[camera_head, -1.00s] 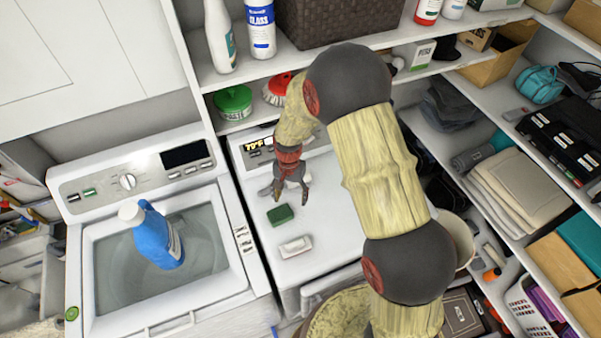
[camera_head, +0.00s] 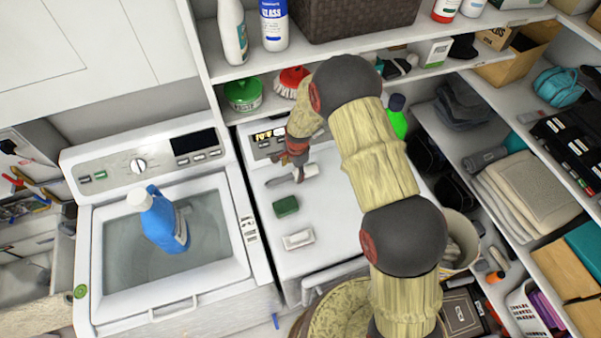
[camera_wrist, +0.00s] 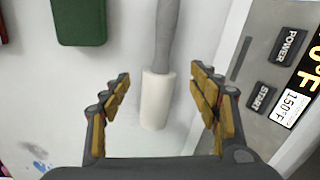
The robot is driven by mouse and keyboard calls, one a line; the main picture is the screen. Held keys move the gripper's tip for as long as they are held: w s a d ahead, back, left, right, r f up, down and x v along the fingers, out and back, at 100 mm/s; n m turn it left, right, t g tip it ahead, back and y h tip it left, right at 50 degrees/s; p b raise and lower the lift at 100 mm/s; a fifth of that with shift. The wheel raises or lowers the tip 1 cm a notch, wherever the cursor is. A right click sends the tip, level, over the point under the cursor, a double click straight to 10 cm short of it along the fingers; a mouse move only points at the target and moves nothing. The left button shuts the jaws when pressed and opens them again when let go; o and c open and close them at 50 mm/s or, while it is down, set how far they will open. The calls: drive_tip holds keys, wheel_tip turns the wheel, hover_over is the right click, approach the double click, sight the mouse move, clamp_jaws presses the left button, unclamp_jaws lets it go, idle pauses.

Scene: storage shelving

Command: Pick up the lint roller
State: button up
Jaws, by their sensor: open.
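The lint roller lies on top of the white dryer, with a white roll (camera_wrist: 157,98) and a grey handle (camera_wrist: 167,35) in the wrist view. My gripper (camera_wrist: 160,84) is open, with one finger on each side of the roll and visible gaps between them. The handle points away from the gripper. In the head view, the lint roller (camera_head: 309,170) shows near the control panel, partly hidden by my gripper (camera_head: 299,168). I cannot tell how high the fingers are above the dryer top.
A green sponge (camera_head: 286,206) and a white bar (camera_head: 298,239) lie nearby on the dryer. The control panel (camera_wrist: 272,75) is close to the right finger. A blue bottle (camera_head: 162,222) stands on the washer at left. A shelf with bottles and brushes runs behind.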

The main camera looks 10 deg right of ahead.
sight(293, 175)
drive_tip(key=shift+w+f+p, duration=0.15)
drive_tip(key=shift+f+p, duration=0.3)
drive_tip(key=shift+f, duration=1.5)
drive_tip(key=shift+c, duration=0.6)
drive_tip(key=c, duration=1.1)
drive_tip(key=shift+c, duration=0.5)
drive_tip(key=shift+r, duration=0.15)
